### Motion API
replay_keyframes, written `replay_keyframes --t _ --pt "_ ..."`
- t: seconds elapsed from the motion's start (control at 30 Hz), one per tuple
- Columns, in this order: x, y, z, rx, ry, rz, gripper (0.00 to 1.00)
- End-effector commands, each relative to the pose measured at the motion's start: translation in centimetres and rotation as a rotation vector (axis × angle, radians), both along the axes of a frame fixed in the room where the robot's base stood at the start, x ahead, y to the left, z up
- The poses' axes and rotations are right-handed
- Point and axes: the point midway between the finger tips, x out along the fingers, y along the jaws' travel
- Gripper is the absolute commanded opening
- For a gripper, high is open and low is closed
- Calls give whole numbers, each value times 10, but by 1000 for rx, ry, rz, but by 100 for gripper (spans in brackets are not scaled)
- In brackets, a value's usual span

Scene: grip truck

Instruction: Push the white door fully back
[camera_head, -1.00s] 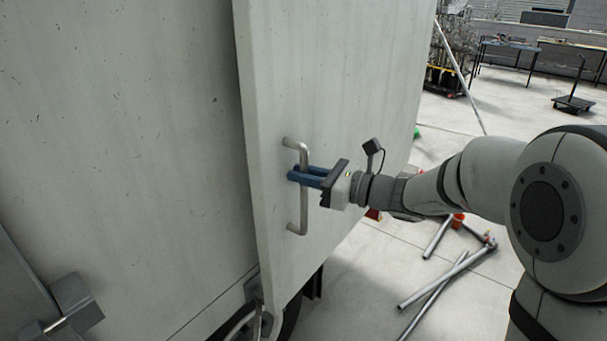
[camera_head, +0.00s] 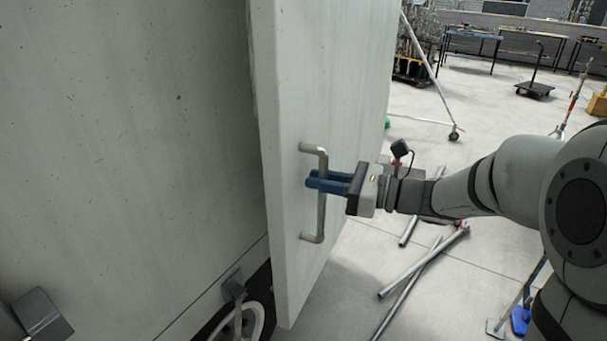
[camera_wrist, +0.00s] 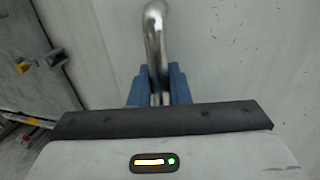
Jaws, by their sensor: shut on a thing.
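The white door (camera_head: 335,75) stands swung out at an angle from the truck's white side wall (camera_head: 120,130), with its near edge toward me. It carries a metal bar handle (camera_head: 321,215), upright on its face. My gripper (camera_head: 318,182) has its blue fingers shut around the middle of this handle. In the wrist view the handle (camera_wrist: 155,40) runs down between the two blue fingers (camera_wrist: 158,88), and the door face (camera_wrist: 235,60) fills the right side. The door's hinge side is not clearly seen.
A truck wheel (camera_head: 245,320) shows below the door. A grey metal fitting (camera_head: 40,315) sits at lower left. Loose metal pipes (camera_head: 425,265) lie on the floor below my arm. Tables (camera_head: 470,36) and a cart (camera_head: 535,88) stand far back. The concrete floor between is mostly clear.

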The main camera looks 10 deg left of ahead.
Motion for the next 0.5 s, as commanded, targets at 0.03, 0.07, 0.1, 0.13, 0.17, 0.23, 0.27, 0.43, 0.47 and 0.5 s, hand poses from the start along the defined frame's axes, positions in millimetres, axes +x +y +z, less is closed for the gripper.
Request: replay_keyframes --t 0.03,0.07,0.1,0.13,0.17,0.23,0.27,0.43,0.47,0.5 --pt "0 -1 1 2 -1 -1 0" --pt "0 0 1 2 -1 0 0" --pt "-1 0 1 2 -1 2 0" --pt "-1 1 1 2 -1 3 0" --pt "-1 2 2 2 -1 4 0" --pt "-2 3 2 2 -2 6 0" --pt "-2 4 2 2 -2 7 0" --pt "-3 6 2 2 -2 12 28" --pt "-3 6 2 2 -2 13 30" --pt "-3 6 1 2 -1 13 33"
